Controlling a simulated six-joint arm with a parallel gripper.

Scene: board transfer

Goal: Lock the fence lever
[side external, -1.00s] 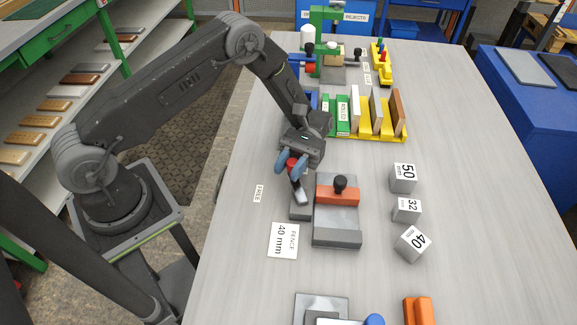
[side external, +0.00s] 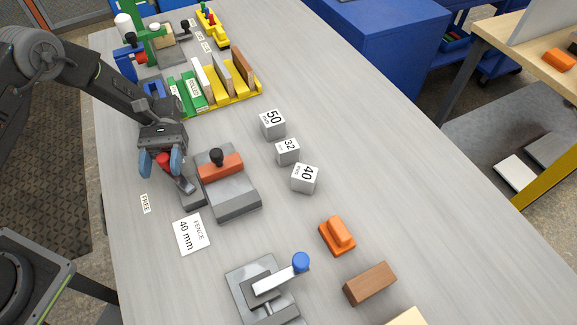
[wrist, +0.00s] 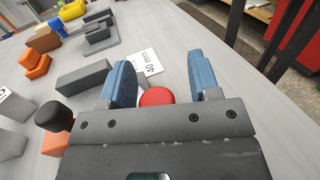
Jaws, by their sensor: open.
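The fence lever's red knob (side external: 163,160) sits between the blue fingers of my gripper (side external: 161,164). In the wrist view the round red knob (wrist: 156,96) lies between the two fingers (wrist: 160,84), with a gap on each side. My gripper is open. The grey lever arm (side external: 188,190) runs beside the fence fixture. The fixture is a grey block (side external: 236,202) with an orange slide (side external: 222,167) topped by a black knob (side external: 216,156). A FREE label (side external: 145,203) lies left of the lever. The lever's pivot is hard to make out.
A FENCE 40 mm card (side external: 191,235) lies in front of the fixture. Gauge cubes marked 50 (side external: 273,124), 32 (side external: 287,151) and 40 (side external: 305,178) stand to its right. A yellow and green rack (side external: 240,97) is behind. A blue-knobbed clamp (side external: 265,290) stands in front.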

